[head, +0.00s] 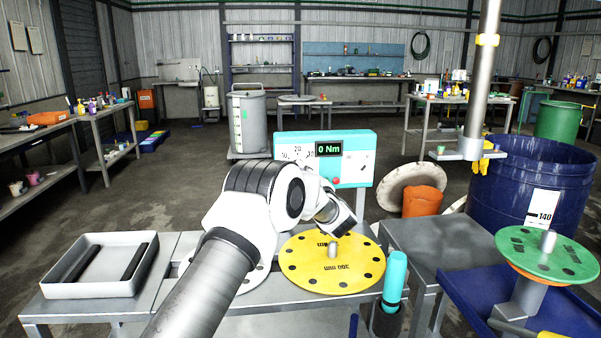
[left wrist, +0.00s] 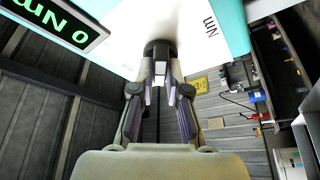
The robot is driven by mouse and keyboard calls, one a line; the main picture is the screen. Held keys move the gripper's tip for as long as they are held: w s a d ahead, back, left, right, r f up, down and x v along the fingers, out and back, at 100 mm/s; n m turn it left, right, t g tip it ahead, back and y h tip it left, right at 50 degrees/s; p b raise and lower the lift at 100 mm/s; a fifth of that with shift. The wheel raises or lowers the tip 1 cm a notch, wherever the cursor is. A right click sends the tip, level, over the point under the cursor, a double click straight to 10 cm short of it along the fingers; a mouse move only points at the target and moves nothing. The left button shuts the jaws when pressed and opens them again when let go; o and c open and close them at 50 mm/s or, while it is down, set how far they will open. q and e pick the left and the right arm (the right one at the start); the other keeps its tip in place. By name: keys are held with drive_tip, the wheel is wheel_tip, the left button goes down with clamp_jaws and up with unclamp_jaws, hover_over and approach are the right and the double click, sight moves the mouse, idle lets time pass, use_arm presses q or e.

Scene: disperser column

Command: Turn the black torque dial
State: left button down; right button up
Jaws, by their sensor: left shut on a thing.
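The black torque dial (left wrist: 158,48) shows in the left wrist view on the white face of the control box. My left gripper (left wrist: 160,72) is shut on it, with a finger on each side. In the head view the box (head: 362,142) has a teal frame, and its green display (head: 328,149) reads 0 Nm. The display also shows in the left wrist view (left wrist: 50,22). In the head view my arm covers the dial and the fingers. My right gripper is in neither view.
A yellow disc (head: 310,270) with holes lies on the metal table below the box. A grey tray (head: 92,290) stands at left, a turquoise cylinder (head: 396,278) at the table's right edge. A green disc (head: 520,252) and blue drum (head: 500,205) are at right.

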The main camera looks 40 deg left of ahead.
use_arm(q)
drive_tip(key=c, duration=1.2)
unclamp_jaws()
drive_tip(key=shift+o, duration=0.2)
drive_tip(key=v, duration=1.2)
drive_tip(key=shift+f, duration=0.1)
